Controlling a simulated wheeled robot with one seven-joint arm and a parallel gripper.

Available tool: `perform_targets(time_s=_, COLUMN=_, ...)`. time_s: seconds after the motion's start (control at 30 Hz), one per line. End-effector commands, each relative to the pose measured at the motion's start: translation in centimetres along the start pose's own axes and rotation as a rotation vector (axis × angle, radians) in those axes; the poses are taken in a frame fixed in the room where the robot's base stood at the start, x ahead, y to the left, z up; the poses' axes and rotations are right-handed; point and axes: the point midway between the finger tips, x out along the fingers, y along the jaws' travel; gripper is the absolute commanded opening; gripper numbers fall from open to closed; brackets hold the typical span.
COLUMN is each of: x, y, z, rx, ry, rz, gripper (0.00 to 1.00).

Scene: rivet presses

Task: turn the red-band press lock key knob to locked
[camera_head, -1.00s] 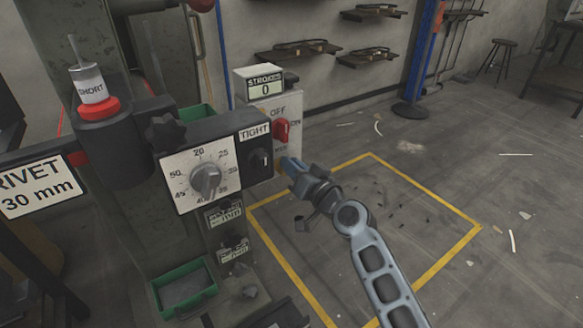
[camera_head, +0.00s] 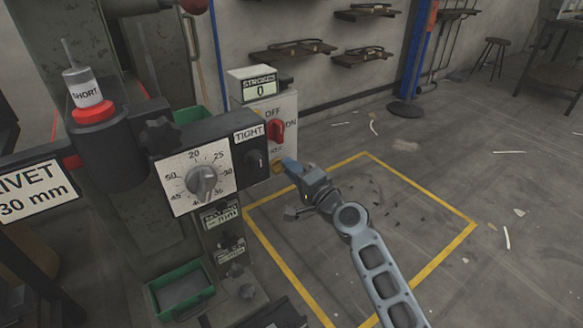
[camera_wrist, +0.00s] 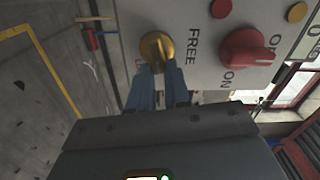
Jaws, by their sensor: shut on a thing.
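The lock key knob is a yellow knob (camera_wrist: 156,47) on the light switch panel (camera_wrist: 203,68), beside the word FREE in the wrist view. My gripper (camera_wrist: 158,75) is shut on this knob, with its blue fingers on either side of it. In the head view my gripper (camera_head: 291,166) reaches the lower right of the panel (camera_head: 290,108) and mostly hides the knob. The press's red band (camera_head: 93,112) shows at the left. No word for locked is readable.
A red ON/OFF switch (camera_head: 276,131) sits above my gripper on the same panel. A green bin (camera_head: 180,290) is lower left. Floor inside the yellow lines (camera_head: 425,272) is mostly clear.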

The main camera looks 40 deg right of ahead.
Motion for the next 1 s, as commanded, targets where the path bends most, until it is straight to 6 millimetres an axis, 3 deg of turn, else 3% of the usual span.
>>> perform_targets(time_s=0.33, x=-0.05, y=0.42, z=-0.02, rx=0.162, ry=0.002, rz=0.002, gripper=0.0)
perform_targets(time_s=0.93, x=-0.06, y=0.53, z=-0.03, rx=0.198, ry=0.002, rz=0.002, gripper=0.0)
perform_targets(time_s=0.97, x=-0.06, y=0.53, z=-0.03, rx=0.198, ry=0.002, rz=0.002, gripper=0.19)
perform_targets(time_s=1.0, x=-0.06, y=0.53, z=-0.03, rx=0.198, ry=0.002, rz=0.002, gripper=0.23)
